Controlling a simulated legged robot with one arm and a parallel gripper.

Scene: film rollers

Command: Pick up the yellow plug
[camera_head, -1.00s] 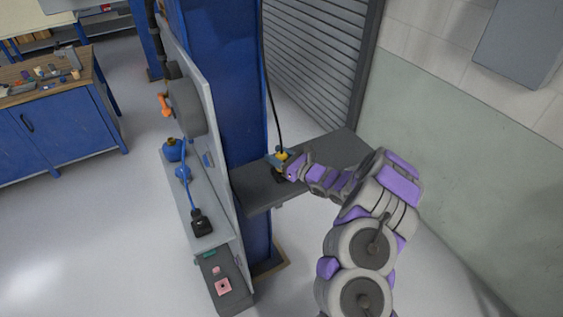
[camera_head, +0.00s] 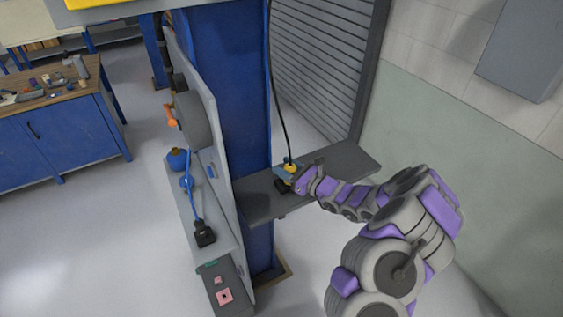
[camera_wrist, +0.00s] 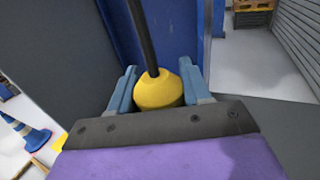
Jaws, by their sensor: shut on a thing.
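The yellow plug (camera_wrist: 158,91) sits between the two blue fingers of my gripper (camera_wrist: 160,88) in the wrist view, with a black cable rising from its top. My gripper is shut on it. In the head view the yellow plug (camera_head: 291,168) is small at the tip of my gripper (camera_head: 288,172), over the dark grey shelf (camera_head: 262,204). The cable (camera_head: 280,100) runs upward from it beside the blue column. The lower part of the plug is hidden by the gripper, and I cannot tell whether it touches anything below.
A grey panel with a narrow ledge (camera_head: 222,240) stands left of the shelf, carrying a blue cable with a black connector (camera_head: 203,233). A blue column (camera_head: 225,95) rises behind the shelf. A blue workbench (camera_head: 68,135) stands at the far left. Open floor lies between.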

